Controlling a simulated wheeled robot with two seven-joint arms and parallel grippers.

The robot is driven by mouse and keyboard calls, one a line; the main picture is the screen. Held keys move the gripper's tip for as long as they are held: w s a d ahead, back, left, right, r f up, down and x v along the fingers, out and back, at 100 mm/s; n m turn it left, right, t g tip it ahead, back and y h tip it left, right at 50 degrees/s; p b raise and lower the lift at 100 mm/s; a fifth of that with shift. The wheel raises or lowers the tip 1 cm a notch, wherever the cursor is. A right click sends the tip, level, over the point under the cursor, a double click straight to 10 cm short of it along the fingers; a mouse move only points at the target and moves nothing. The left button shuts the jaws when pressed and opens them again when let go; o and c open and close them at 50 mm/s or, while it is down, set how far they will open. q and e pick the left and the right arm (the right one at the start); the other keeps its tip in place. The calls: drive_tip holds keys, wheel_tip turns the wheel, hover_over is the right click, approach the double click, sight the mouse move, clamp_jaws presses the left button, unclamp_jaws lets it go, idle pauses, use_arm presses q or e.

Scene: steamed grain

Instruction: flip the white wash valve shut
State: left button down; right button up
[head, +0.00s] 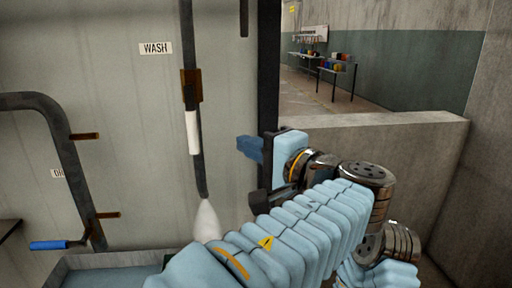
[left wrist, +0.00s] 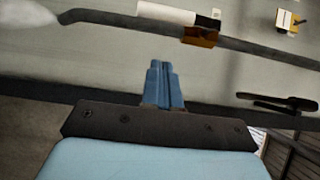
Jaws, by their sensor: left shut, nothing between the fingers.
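The white wash valve handle (head: 193,132) lies along the dark vertical pipe (head: 198,165), just below a brown bracket (head: 191,86) and the WASH label (head: 155,48). White water or spray (head: 207,222) shows at the pipe's lower end. My left gripper (head: 243,145) is shut and empty, to the right of the handle and apart from it in the picture. In the left wrist view, the shut blue fingers (left wrist: 163,70) point toward the pipe, and the white handle (left wrist: 168,12) shows beyond them. My right gripper is out of view.
A dark bent pipe (head: 60,125) with a blue-handled lever (head: 50,245) is at left. A trough (head: 110,268) runs below. A dark post (head: 268,65) stands right of the panel, then a low concrete wall (head: 400,130). Tables (head: 338,68) are far behind.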

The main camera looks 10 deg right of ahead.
sight(192, 121)
use_arm(q)
drive_tip(key=w+a, duration=0.5)
drive_tip(key=a, duration=0.2)
drive_tip(key=shift+w+p, duration=0.15)
drive_tip(key=shift+p, duration=0.15)
drive_tip(key=shift+a+f, duration=0.1)
drive_tip(key=shift+f, duration=0.05)
drive_tip(key=shift+a+m+b, duration=0.15)
drive_tip(key=shift+m+b, duration=0.2)
drive_tip(key=shift+m, duration=0.05)
